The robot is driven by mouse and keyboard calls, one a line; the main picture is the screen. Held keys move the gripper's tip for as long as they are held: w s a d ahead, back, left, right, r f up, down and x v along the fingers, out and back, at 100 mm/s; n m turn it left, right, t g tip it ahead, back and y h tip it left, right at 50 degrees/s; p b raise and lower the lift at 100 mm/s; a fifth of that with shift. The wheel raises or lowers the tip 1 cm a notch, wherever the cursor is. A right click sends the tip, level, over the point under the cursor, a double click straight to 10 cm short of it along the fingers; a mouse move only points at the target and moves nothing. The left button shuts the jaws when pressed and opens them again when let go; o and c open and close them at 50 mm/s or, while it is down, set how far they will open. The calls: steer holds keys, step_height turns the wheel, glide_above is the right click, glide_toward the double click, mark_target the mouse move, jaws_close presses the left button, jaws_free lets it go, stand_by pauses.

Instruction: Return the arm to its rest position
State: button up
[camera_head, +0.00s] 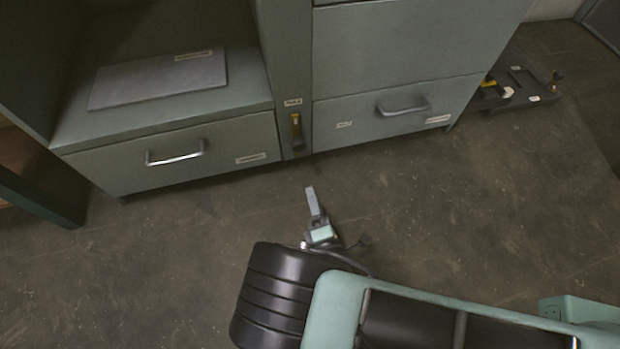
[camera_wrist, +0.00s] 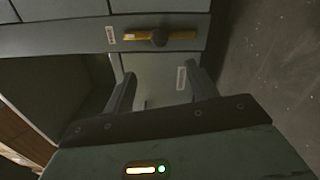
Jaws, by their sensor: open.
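My gripper (camera_head: 314,192) shows in the head view above the floor, in front of the grey-green cabinet (camera_head: 400,45). In the wrist view, the two dark fingers of my gripper (camera_wrist: 162,85) stand apart with nothing held between them. The cabinet front (camera_wrist: 140,65) lies beyond the fingers. No lamp part can be clearly made out.
A lower left drawer (camera_head: 175,152) and a right drawer (camera_head: 404,107) are shut. A yellow-and-black handle (camera_head: 297,132) sits between them. A flat grey panel (camera_head: 160,80) lies on the left shelf. A dark tray (camera_head: 520,98) stands at the right. Floor (camera_head: 480,200) is clear.

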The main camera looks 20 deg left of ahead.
steer(key=shift+s+d, duration=0.35)
steer(key=shift+s, duration=0.3)
